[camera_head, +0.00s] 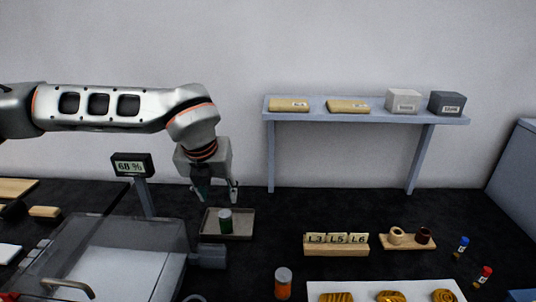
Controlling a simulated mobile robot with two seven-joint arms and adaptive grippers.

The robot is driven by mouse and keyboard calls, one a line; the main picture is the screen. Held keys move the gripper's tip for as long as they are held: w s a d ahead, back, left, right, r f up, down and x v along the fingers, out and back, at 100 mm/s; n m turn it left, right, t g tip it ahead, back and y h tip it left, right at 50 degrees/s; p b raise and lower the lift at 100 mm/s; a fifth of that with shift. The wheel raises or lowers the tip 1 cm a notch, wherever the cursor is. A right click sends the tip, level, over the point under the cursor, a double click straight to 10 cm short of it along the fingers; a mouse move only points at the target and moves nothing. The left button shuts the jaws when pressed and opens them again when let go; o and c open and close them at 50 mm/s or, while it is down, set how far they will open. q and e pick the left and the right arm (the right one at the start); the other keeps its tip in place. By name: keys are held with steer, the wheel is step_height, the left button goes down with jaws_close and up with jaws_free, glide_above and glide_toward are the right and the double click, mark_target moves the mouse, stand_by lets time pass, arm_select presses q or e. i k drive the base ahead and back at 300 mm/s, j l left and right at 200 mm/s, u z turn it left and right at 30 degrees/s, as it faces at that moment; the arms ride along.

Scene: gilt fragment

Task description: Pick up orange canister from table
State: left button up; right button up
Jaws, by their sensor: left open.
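The orange canister (283,284) stands upright on the dark table (242,277) near the front edge of the head view. It has a pale lid, and its lower end is close to the bottom of the picture. My left gripper (217,194) points down, open and empty, above and behind a small tray. It is up and to the left of the orange canister, well apart from it. My right gripper does not show.
A wooden rack with labelled tiles (336,251) and a white sheet with striped pieces (454,290) lie right of the orange canister. A clear-lidded box (172,271) stands left.

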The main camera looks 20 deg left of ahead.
mark_target(283, 276)
steer(key=k+l, duration=0.5)
steer(key=k, duration=0.15)
steer(key=k+l, duration=0.5)
steer(key=k, duration=0.2)
